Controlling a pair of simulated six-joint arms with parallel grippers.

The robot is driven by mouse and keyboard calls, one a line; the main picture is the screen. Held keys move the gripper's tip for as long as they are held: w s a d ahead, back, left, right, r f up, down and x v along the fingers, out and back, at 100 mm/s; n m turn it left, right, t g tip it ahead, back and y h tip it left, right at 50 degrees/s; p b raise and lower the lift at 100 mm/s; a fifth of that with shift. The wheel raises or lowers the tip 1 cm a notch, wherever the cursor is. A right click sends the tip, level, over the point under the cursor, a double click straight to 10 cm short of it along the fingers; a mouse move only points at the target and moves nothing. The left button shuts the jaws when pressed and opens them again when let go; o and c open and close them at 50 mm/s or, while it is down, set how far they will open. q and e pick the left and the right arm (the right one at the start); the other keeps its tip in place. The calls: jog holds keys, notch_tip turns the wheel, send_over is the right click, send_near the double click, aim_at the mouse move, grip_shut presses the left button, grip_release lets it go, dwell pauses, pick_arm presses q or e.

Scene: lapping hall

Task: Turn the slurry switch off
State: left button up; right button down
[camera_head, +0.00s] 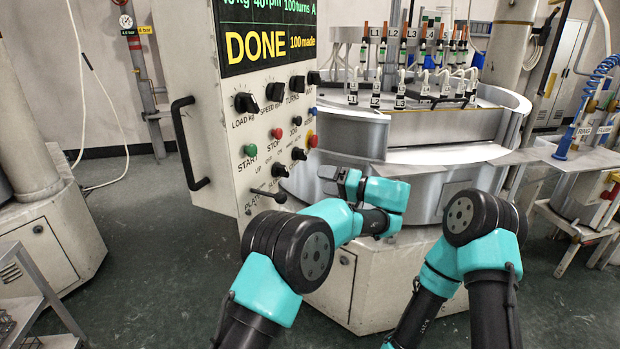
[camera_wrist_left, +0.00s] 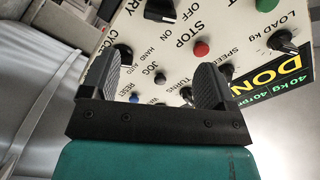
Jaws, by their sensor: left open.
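The slurry switch (camera_wrist_left: 160,10) is a black rotary knob at the top of the left wrist view, beside OFF and ON lettering; part of its label is hidden. I cannot tell which position it points to. In the head view it seems to be the black knob (camera_head: 279,171) low on the control panel (camera_head: 222,150). My left gripper (camera_wrist_left: 155,75) is open and empty, its fingers spread before the panel, with the switch beyond them. In the head view the left gripper (camera_head: 332,180) is right of the panel, partly hidden by my arm. My right gripper does not show.
Other controls crowd the panel: a red STOP button (camera_head: 276,133), a green START button (camera_head: 250,150), a load knob (camera_head: 245,102) and a protruding lever (camera_head: 267,194). A black handle (camera_head: 185,140) sticks out at its left. The lapping machine (camera_head: 440,120) stands behind.

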pick_arm(q)
jog(key=shift+v, duration=1.75)
jog(key=s+a+f+m+g+h, duration=0.1)
jog(key=a+f+m+g+h, duration=0.15)
jog(key=a+f, duration=0.65)
jog(key=s+a+f+m+g+h, duration=0.15)
jog(key=a+f+h, duration=0.25)
jog(key=f, duration=0.9)
jog(key=a+f+m+g+h, duration=0.3)
jog(key=a+f, duration=0.4)
jog(key=f, duration=0.4)
jog(key=s+a+f+n+g+h, duration=0.1)
jog(key=s+a+f+g+h, duration=0.1)
jog(key=s+a+f+h, duration=0.35)
jog(key=s+a+f+n+g+h, duration=0.1)
jog(key=s+a+f+g+h, duration=0.1)
jog(key=s+f, duration=0.6)
jog(key=s+a+n+t+h, duration=0.1)
jog(key=s+a+n, duration=0.2)
jog(key=s, duration=0.6)
jog(key=s+a+n+t+h, duration=0.1)
jog(key=s+a+n+t, duration=0.1)
jog(key=s+a, duration=0.4)
jog(key=s+n, duration=0.1)
jog(key=s, duration=0.3)
jog(key=shift+a+r+h, duration=0.25)
jog(key=shift+h, duration=0.05)
